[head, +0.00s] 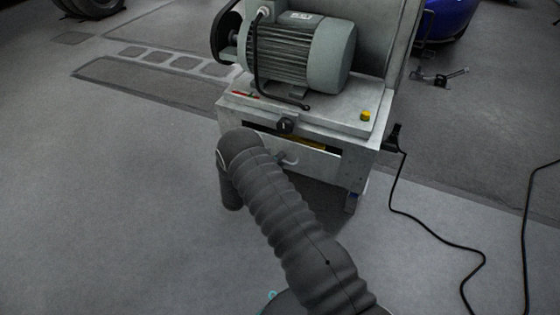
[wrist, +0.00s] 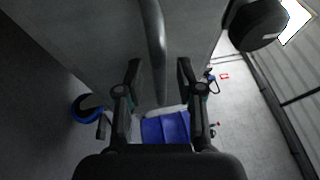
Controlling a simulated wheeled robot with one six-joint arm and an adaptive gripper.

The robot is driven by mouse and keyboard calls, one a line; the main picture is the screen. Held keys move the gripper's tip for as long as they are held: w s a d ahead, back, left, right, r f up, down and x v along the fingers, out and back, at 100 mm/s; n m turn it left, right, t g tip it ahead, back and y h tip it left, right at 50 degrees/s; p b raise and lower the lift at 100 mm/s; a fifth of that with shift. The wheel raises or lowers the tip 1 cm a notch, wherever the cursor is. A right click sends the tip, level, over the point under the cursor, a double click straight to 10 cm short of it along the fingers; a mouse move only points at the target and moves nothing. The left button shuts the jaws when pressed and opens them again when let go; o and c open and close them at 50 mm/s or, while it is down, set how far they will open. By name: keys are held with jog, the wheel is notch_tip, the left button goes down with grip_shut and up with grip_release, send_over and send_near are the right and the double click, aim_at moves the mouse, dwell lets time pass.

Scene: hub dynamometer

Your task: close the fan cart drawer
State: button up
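The fan cart (head: 335,125) is a grey cart with a large motor on top. Its drawer (head: 318,165) is at the front below the top plate. A dark gap with something yellow inside shows above the drawer front, so it stands at least partly open. The drawer's pale curved handle (head: 288,159) shows just past my arm. In the wrist view a grey curved bar, apparently this handle (wrist: 154,35), runs down between the fingers of my gripper (wrist: 159,68). The fingers are apart, with space on both sides of the bar. In the head view my arm hides the gripper.
A black knob (head: 285,125) sits on the cart's front edge above the drawer. A yellow button (head: 365,116) is on the top plate. Black cables (head: 430,228) lie on the floor at right. A blue-wheeled caster (wrist: 87,108) is below. The floor at left is clear.

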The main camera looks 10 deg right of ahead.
grip_shut()
jog(key=w+d+b, duration=0.2)
jog(key=w, duration=0.1)
jog(key=shift+w+d+f, duration=0.1)
jog(key=shift+w+d, duration=0.05)
jog(key=shift+d, duration=0.05)
jog(key=shift+o, duration=0.5)
grip_release()
jog(key=shift+d, duration=0.1)
jog(key=shift+a, duration=0.25)
jog(key=v, duration=1.1)
jog(key=shift+s+a, duration=0.25)
jog(key=shift+a, duration=0.05)
